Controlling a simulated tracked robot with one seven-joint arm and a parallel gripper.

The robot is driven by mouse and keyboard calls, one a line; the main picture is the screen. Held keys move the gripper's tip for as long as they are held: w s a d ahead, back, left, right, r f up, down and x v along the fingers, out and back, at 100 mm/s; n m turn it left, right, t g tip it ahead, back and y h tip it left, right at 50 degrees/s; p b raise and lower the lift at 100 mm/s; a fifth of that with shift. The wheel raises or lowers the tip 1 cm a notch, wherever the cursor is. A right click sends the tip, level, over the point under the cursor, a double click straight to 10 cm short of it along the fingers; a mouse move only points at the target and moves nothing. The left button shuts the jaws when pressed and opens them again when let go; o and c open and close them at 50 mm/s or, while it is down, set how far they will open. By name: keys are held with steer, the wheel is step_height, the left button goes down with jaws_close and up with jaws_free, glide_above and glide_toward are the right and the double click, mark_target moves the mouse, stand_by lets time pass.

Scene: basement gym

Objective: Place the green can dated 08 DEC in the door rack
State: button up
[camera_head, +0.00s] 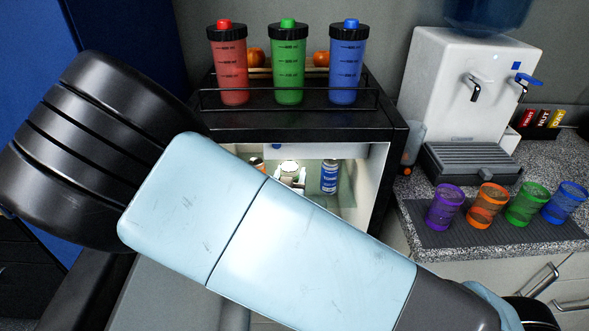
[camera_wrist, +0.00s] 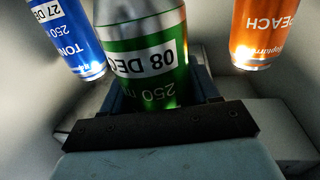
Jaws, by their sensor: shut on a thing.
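The green can (camera_wrist: 150,72) with a white label reading 08 DEC fills the middle of the wrist view. My gripper (camera_wrist: 158,100) is shut on it, with jaw parts showing at its sides. The can's far end runs out of the picture. In the head view, the small black fridge (camera_head: 398,150) stands open, and my arm covers much of its lower front. The gripper is hard to make out there. I cannot make out the door rack in either view.
A blue can (camera_wrist: 68,38) marked 27 DE and an orange PEACH can (camera_wrist: 264,35) flank the held can. A blue can (camera_head: 329,176) stands inside the fridge. Red (camera_head: 234,70), green (camera_head: 288,68) and blue (camera_head: 346,70) shaker bottles stand on top. Coloured cups (camera_head: 486,205) stand right.

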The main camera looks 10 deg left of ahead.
steer(key=w+f, duration=0.1)
steer(key=w, duration=0.3)
steer(key=w+f, duration=0.1)
steer(key=w, duration=0.2)
steer(key=shift+a+f, duration=0.25)
steer(key=shift+f, duration=0.3)
steer(key=shift+f, duration=0.2)
steer(key=o, duration=1.4)
steer(key=s, duration=0.9)
steer(key=s+d, duration=0.1)
steer(key=s, duration=0.3)
steer(key=shift+s+d+r, duration=0.1)
steer(key=shift+s, duration=0.25)
